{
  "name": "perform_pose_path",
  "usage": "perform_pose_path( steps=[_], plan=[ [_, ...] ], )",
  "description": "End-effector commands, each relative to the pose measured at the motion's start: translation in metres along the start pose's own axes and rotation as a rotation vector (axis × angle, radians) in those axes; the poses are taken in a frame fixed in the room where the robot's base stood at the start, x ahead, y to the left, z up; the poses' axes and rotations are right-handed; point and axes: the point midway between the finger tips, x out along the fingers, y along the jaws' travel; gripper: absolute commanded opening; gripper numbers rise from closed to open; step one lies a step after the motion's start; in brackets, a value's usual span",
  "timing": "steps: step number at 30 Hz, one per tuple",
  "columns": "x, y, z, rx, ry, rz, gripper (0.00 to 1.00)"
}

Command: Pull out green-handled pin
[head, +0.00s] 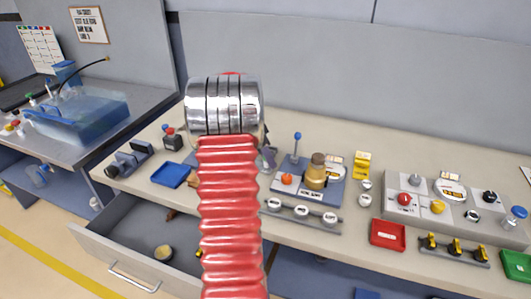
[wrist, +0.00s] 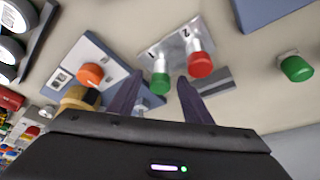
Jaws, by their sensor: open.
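In the wrist view a green-handled pin (wrist: 160,84) sits in a light metal plate (wrist: 178,42) at the mark 1. A red-handled pin (wrist: 200,64) sits beside it at the mark 2. My gripper (wrist: 159,79) is open, its two dark fingers pointing toward the plate. In the picture the green handle lies between the fingertips, and the red one lies just beyond the right fingertip. I cannot tell how far the fingers are above the handle. In the head view my red arm hides the plate and both pins, and most of the gripper.
Another green knob (wrist: 296,68) stands apart at the right of the wrist view. A panel with an orange button (wrist: 90,74) is at the left. In the head view a blue tray (head: 173,175) and an open drawer (head: 130,240) lie left of my arm; a control box (head: 400,183) stands right.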

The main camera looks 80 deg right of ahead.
Motion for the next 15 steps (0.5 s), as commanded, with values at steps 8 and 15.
perform_pose_path(
  steps=[8, 15],
  plan=[
    [0.0000, 0.0002, -0.0003, 0.000, 0.000, 0.000, 0.40],
    [-0.0001, 0.0003, -0.0005, 0.001, 0.000, 0.000, 0.23]
  ],
)
